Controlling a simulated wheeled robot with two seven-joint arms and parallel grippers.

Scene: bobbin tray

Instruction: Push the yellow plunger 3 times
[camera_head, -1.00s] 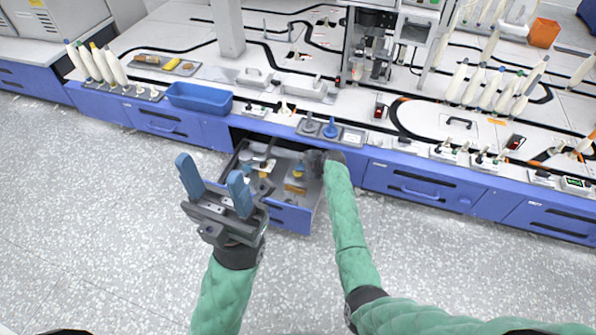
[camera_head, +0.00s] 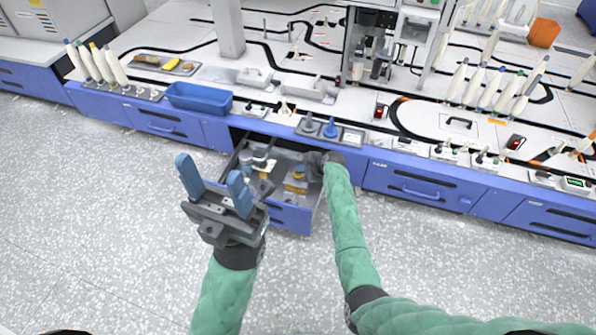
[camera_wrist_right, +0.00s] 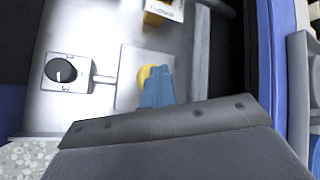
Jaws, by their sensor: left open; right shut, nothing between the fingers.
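The yellow plunger (camera_wrist_right: 143,76) shows in the right wrist view as a round yellow top on a pale square plate. The shut blue fingertips of my right gripper (camera_wrist_right: 158,84) overlap it and hide its right part. I cannot tell whether they touch it. In the head view my right gripper (camera_head: 316,162) reaches into the right side of the open drawer (camera_head: 290,218), its fingers mostly hidden. My left gripper (camera_head: 213,185) is open and empty, raised in front of the drawer's left side.
A black dial (camera_wrist_right: 61,70) on a white plate and a yellow box (camera_wrist_right: 162,10) are near the plunger in the right wrist view. The floor in front is clear.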

